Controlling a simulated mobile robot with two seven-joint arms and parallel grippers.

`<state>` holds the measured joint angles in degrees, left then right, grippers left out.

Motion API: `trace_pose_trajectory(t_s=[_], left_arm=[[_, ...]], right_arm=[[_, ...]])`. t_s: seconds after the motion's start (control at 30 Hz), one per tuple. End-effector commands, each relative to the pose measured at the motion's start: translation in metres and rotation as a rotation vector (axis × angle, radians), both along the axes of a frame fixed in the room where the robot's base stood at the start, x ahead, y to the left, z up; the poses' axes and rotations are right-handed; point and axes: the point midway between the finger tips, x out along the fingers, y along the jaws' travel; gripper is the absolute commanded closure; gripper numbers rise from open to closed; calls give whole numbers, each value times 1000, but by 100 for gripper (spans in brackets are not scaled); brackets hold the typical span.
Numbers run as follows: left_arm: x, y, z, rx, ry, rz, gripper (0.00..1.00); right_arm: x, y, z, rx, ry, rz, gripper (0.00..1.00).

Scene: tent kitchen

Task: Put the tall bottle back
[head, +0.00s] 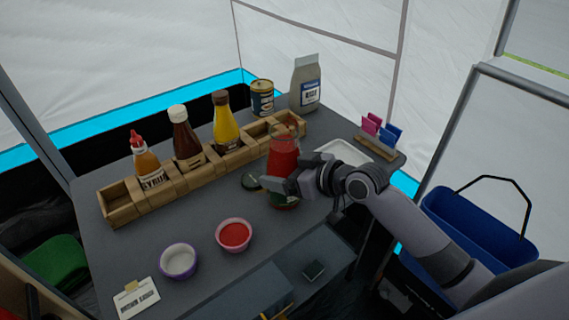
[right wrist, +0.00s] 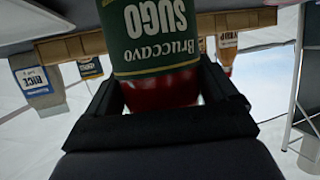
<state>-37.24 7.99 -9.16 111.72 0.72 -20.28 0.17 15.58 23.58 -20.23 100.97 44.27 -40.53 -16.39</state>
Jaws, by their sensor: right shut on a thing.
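The tall bottle (head: 283,158) is a glass bottle of red sauce with a green "Bruccavo SUGO" label, open at its top. It stands upright in my right gripper (head: 272,185), in front of the wooden rack. The right wrist view shows the bottle (right wrist: 160,92) between the jaws, upside down in that picture. I cannot tell whether its base touches the table. The wooden rack (head: 122,205) holds a syrup bottle (head: 148,165), a brown sauce bottle (head: 186,140) and a yellow bottle (head: 227,125). Its left end compartment and right part look empty. My left gripper is not in view.
A red-filled bowl (head: 234,235) and a purple-rimmed bowl (head: 179,261) stand in front. A can (head: 262,97) and a rice bag (head: 306,85) stand behind the rack. A white tray (head: 343,152) and card holder (head: 376,147) are right.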

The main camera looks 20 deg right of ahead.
Motion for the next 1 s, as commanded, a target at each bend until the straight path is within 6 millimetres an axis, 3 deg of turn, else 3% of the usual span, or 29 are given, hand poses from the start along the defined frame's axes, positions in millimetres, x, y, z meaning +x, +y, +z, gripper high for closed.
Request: trace_pose_trajectory(t_s=[0.27, 0.3, 0.67, 1.0], left_arm=[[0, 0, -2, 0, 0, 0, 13], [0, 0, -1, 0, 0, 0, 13], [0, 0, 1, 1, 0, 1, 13], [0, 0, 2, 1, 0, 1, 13]], right_arm=[[1, 0, 2, 5, -11, 0, 95], [0, 0, -2, 0, 0, 0, 0], [-3, -2, 2, 0, 0, -1, 0], [-44, -31, 22, -4, 0, 0, 0]])
